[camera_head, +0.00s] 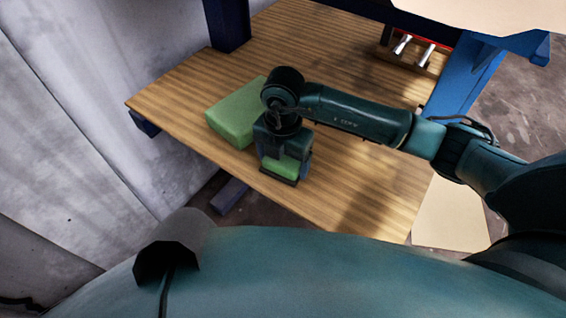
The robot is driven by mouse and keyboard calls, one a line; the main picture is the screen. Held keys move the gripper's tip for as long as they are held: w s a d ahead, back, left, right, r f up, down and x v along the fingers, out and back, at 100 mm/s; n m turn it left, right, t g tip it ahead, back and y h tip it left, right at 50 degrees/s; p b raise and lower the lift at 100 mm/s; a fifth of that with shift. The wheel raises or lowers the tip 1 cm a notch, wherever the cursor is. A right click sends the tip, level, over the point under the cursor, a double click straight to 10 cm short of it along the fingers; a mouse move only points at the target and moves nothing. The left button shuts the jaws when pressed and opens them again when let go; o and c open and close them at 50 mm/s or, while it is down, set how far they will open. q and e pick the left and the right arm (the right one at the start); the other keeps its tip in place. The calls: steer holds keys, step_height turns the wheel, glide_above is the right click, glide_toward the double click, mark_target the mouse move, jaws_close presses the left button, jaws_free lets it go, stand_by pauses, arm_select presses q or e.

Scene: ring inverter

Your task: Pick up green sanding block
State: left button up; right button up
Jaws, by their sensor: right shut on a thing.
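A small green sanding block (284,164) with a dark underside is at the front edge of the wooden table (350,196). My right gripper (284,170) points down over the block and is shut on it, with one finger on each side. The gripper and wrist hide part of the block's top. I cannot tell whether the block still touches the table. My left gripper is not in view.
A larger green block (232,118) lies just behind and left of my right gripper. A wooden holder with metal cylinders (402,45) stands at the back right, near blue frame posts. The table's right half is mostly clear beneath my right arm. A grey wall (90,90) is at left.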

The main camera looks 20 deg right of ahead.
mark_target(283, 159)
steer(key=c, duration=0.3)
steer(key=shift+r, duration=0.15)
step_height(283, 159, up, 10)
steer(key=shift+f+b, duration=0.1)
steer(key=shift+b, duration=0.4)
steer(key=o, duration=0.4)
steer(key=shift+c, duration=1.3)
